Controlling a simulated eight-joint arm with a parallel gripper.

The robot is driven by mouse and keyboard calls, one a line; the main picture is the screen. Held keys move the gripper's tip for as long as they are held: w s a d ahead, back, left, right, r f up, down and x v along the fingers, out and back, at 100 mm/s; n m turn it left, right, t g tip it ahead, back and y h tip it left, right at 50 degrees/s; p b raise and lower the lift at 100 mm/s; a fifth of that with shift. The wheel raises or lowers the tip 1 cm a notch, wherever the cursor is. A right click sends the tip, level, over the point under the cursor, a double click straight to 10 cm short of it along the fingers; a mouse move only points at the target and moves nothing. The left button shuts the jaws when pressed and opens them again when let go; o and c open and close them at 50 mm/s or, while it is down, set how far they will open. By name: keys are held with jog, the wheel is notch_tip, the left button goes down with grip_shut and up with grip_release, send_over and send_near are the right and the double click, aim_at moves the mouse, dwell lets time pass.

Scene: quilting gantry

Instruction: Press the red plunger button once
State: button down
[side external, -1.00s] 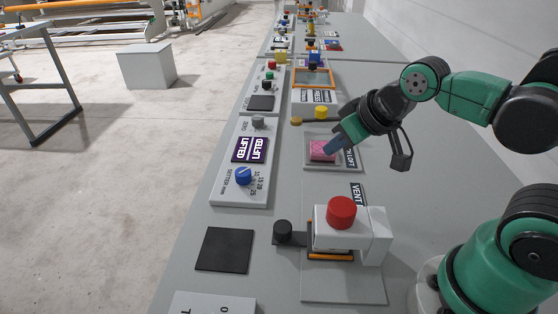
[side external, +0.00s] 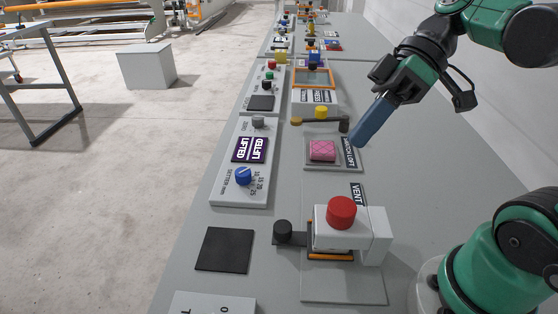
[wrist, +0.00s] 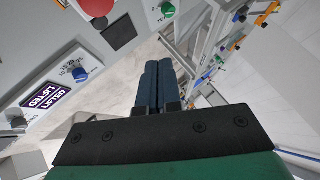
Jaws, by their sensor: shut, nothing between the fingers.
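The red plunger button (side external: 341,212) is a round red cap on top of a white housing (side external: 372,238) beside the VENT label. It looks raised. My gripper (side external: 361,142) is shut and empty, with its blue fingers slanting down toward the panel. In the side view its tips are above and slightly right of the button, near the right edge of the pink pad's plate, apart from the button. In the wrist view the closed fingertips (wrist: 152,68) point over the panel edge, and a large red cap (wrist: 97,6), seemingly the plunger, is cut off at the top.
A pink pad (side external: 322,150) sits behind the housing. A black knob (side external: 283,232) on an arm sticks out left of it. A yellow knob (side external: 321,113), a blue dial (side external: 243,175) and a purple display (side external: 250,149) are nearby. Bare panel lies right of the pink pad.

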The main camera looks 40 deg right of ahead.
aim_at(341, 207)
jog(key=shift+f, duration=4.4)
jog(key=shift+f, duration=0.15)
jog(key=shift+f, duration=0.3)
jog(key=shift+f, duration=0.9)
jog(key=shift+r, duration=1.35)
jog(key=shift+r, duration=2.5)
